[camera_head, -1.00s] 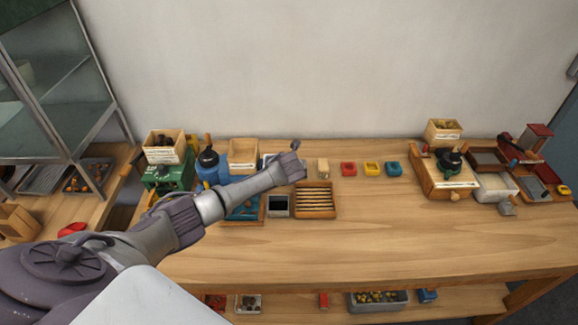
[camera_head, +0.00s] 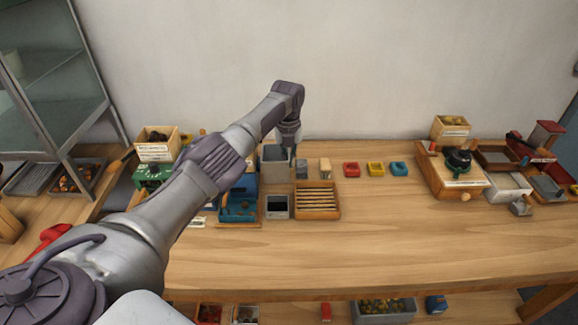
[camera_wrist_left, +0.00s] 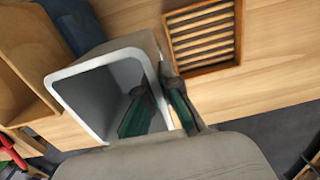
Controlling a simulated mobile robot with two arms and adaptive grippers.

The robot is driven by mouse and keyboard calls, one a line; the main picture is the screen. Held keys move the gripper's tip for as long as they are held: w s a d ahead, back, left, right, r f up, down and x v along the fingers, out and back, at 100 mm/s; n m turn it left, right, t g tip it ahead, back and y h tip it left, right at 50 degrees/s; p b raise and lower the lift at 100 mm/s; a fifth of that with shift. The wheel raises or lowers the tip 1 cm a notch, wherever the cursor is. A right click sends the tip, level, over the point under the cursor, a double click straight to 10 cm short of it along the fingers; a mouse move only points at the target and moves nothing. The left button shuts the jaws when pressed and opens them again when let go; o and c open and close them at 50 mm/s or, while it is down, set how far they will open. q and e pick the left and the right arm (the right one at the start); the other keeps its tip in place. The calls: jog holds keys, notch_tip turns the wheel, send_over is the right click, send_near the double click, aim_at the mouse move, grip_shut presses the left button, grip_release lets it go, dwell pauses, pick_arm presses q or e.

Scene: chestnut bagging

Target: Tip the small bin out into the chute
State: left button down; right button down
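The small grey bin (camera_head: 275,160) stands on the table near the back wall, left of centre. It also shows in the left wrist view (camera_wrist_left: 70,88) with its open mouth toward the camera; I make out no contents in it. My left gripper (camera_head: 289,142) reaches down at the bin's right side. In the left wrist view its fingers (camera_wrist_left: 160,112) straddle the bin's near-right wall, one inside the mouth and one outside. They stand apart, and I see no clear grip on the wall. I cannot tell which thing is the chute. My right gripper is not in view.
A slatted wooden tray (camera_head: 317,201) and a dark-faced grey box (camera_head: 278,206) lie in front of the bin. A blue tray (camera_head: 239,206) is to the left. Small red (camera_head: 351,169), yellow (camera_head: 376,169) and blue (camera_head: 398,169) blocks stand right. The front middle of the table is clear.

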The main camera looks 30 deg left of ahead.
pick_arm(q)
jog(key=shift+s+d+r+p, duration=0.3)
jog(key=shift+r+p, duration=0.35)
jog(key=shift+p, duration=0.65)
jog(key=shift+s+d+r+p, duration=0.1)
jog(key=shift+s+r+p, duration=0.45)
jog(key=shift+p, duration=0.8)
jog(key=shift+s+d+r+p, duration=0.25)
jog(key=shift+r+p, duration=0.5)
jog(key=shift+p, duration=0.55)
jog(key=shift+s+d+r+p, duration=0.1)
jog(key=shift+s+r+p, duration=0.1)
jog(key=shift+s+p, duration=0.15)
jog(key=s+r, duration=0.1)
jog(key=s+d+r, duration=0.1)
jog(key=shift+s+d+r, duration=0.15)
jog(key=shift+d+r, duration=0.05)
jog(key=shift+r, duration=0.2)
